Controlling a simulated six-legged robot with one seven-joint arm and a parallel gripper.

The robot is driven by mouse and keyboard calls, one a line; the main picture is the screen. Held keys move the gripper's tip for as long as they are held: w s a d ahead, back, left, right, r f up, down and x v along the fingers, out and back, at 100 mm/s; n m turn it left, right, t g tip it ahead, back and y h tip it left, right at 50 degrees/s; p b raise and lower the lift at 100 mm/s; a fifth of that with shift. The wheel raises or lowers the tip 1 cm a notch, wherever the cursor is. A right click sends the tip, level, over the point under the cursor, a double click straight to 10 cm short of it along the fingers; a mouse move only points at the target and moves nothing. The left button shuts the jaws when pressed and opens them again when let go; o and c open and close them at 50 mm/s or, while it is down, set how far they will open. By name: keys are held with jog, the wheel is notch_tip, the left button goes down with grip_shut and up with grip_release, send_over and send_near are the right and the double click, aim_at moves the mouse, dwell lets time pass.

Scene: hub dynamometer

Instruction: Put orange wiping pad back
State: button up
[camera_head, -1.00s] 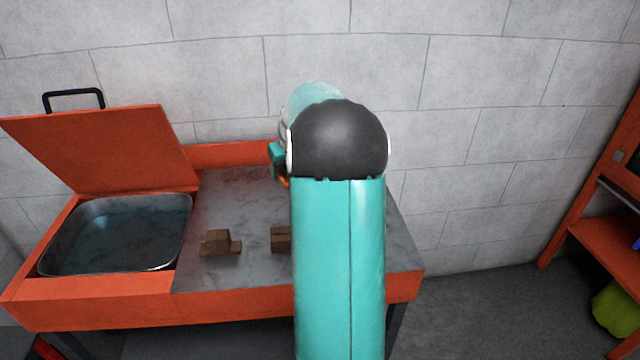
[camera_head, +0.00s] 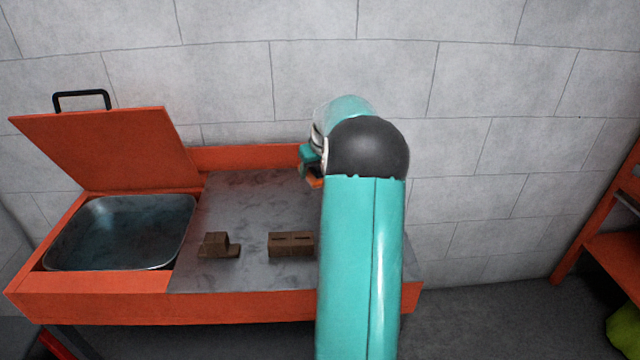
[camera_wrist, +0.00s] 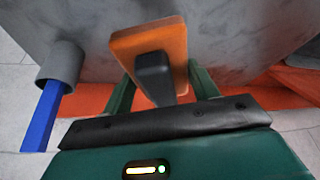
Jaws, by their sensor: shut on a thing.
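The orange wiping pad (camera_wrist: 162,40) has a black handle and shows large in the wrist view. My gripper (camera_wrist: 158,78) has its green fingers shut on the handle. In the head view my gripper (camera_head: 312,166) is over the back part of the grey worktop, left of my dark arm joint. A bit of the orange pad (camera_head: 315,182) shows below it. The gap between pad and worktop is hard to tell.
The orange bench's grey worktop (camera_head: 230,195) holds a brown stepped block (camera_head: 218,246) and a slotted brown block (camera_head: 291,244), partly behind my arm. A metal basin (camera_head: 120,232) with raised orange lid (camera_head: 105,150) is left. A blue bar (camera_wrist: 45,115) sits in a grey tube (camera_wrist: 62,62).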

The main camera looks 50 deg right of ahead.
jog(key=w+d+f, duration=0.1)
jog(key=d+f, duration=0.1)
jog(key=w+d+f, duration=0.1)
jog(key=d+f, duration=0.1)
jog(key=w+d+f, duration=0.1)
jog(key=f, duration=0.1)
jog(key=shift+w+d+f, duration=0.1)
jog(key=shift+d+f, duration=0.25)
jog(key=shift+d, duration=0.05)
jog(key=shift+f, duration=1.5)
jog(key=shift+f, duration=0.15)
jog(key=o, duration=0.9)
jog(key=shift+o, duration=0.2)
